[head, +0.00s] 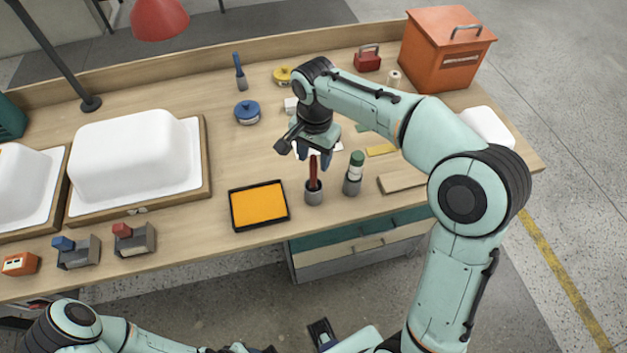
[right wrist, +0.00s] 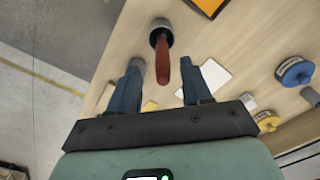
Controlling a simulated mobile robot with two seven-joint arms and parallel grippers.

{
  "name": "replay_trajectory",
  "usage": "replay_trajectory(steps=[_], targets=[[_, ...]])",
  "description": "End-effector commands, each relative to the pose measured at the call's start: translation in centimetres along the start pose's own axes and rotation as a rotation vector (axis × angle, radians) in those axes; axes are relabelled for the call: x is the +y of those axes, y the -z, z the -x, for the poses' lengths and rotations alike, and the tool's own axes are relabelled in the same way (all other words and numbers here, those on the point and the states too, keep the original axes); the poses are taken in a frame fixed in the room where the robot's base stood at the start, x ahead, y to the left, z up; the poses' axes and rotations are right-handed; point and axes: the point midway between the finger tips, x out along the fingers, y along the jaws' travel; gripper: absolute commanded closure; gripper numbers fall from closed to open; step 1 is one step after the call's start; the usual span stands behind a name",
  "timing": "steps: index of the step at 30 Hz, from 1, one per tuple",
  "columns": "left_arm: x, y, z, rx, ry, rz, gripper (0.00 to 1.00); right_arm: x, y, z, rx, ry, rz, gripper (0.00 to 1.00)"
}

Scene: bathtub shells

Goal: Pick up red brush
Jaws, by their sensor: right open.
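The red brush (head: 313,172) stands upright, handle up, in a small grey cup (head: 314,197) near the table's front edge. My right gripper (head: 314,157) is open, pointing down just above and behind the brush's top. In the right wrist view, the red handle (right wrist: 162,64) shows between the two spread blue fingers (right wrist: 160,66), with the grey cup (right wrist: 160,30) beyond. I cannot tell whether a finger touches the handle. My left arm lies along the bottom edge of the head view; its gripper end is mostly cut off.
A green-topped item (head: 356,163) stands in another grey cup (head: 352,187) close to the right of the brush. An orange-filled tray (head: 235,219) lies to the left. White tub shells (head: 135,155), a blue tin (head: 247,113) and an orange box (head: 440,60) stand farther off.

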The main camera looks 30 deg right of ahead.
Motion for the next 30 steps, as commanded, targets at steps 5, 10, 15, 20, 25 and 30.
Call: replay_trajectory(steps=[5,10,15,20,25,30], targets=[[-0.1,-0.1,-0.3,-0.001,0.000,0.000,0.57,-0.2,0.1,-2.7,-0.002,-0.003,0.001,0.51],[-0.2,-0.1,-0.4,-0.001,0.001,0.000,0.57,-0.3,0.1,-3.3,-0.001,0.000,0.000,0.51],[-0.1,-0.1,-0.4,-0.001,0.001,0.001,0.57,-0.3,0.1,-3.2,-0.001,0.000,0.001,0.58],[-0.1,-0.1,-0.4,-0.001,0.001,0.001,0.57,-0.3,0.1,-3.2,-0.001,0.000,0.001,1.00],[-0.1,-0.1,-0.4,-0.001,0.001,0.001,0.57,-0.3,0.1,-3.2,-0.001,0.000,0.001,1.00],[-0.1,-0.1,-0.3,-0.001,0.001,0.000,0.57,-0.3,0.1,-3.0,-0.001,0.000,0.001,1.00]])
